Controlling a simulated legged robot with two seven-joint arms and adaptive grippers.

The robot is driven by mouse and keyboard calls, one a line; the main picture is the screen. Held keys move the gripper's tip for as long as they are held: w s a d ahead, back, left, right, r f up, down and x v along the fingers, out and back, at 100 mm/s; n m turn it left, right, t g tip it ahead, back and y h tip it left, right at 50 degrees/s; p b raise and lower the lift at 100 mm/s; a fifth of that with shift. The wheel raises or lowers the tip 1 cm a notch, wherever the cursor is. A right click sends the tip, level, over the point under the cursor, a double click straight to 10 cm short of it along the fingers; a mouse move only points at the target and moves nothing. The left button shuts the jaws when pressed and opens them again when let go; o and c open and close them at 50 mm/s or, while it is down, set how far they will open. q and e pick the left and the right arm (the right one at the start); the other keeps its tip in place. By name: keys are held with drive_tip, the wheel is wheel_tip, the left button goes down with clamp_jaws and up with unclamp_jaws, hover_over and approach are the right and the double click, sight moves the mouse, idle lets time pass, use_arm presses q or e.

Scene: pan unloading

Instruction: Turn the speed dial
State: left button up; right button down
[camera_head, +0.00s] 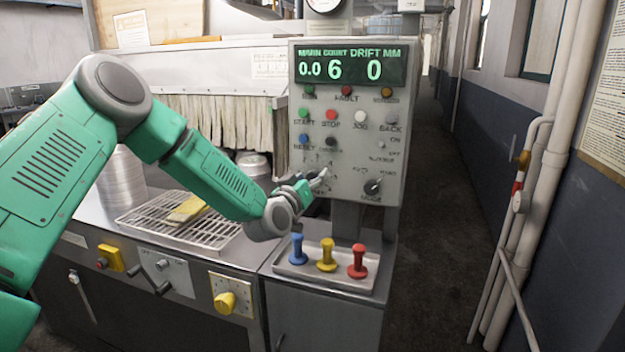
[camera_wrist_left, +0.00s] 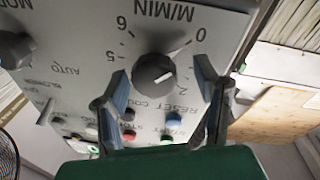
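The speed dial (camera_wrist_left: 153,72) is a round dark knob on the grey control panel (camera_head: 345,55), with a M/MIN scale around it in the left wrist view. A light mark shows on its face; I cannot tell the exact value it points to. My left gripper (camera_head: 318,181) is at the panel's lower left and hides most of the dial in the head view. In the wrist view its two fingers (camera_wrist_left: 162,82) are apart on either side of the dial, with visible gaps between them and the knob. My right gripper is not in view.
A dark mode knob (camera_head: 372,186) sits right of the dial. Coloured buttons (camera_head: 331,115) are above it, below a green-lettered display (camera_head: 350,68). A tray (camera_head: 325,268) with blue, yellow and red handled pieces is below. A wire rack (camera_head: 180,222) lies left, under my arm.

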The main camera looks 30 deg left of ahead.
use_arm(q)
drive_tip(key=shift+f, duration=0.3)
drive_tip(key=s+d, duration=0.1)
drive_tip(key=s, duration=1)
drive_tip(key=shift+s+d+f, duration=0.3)
drive_tip(key=shift+s, duration=0.05)
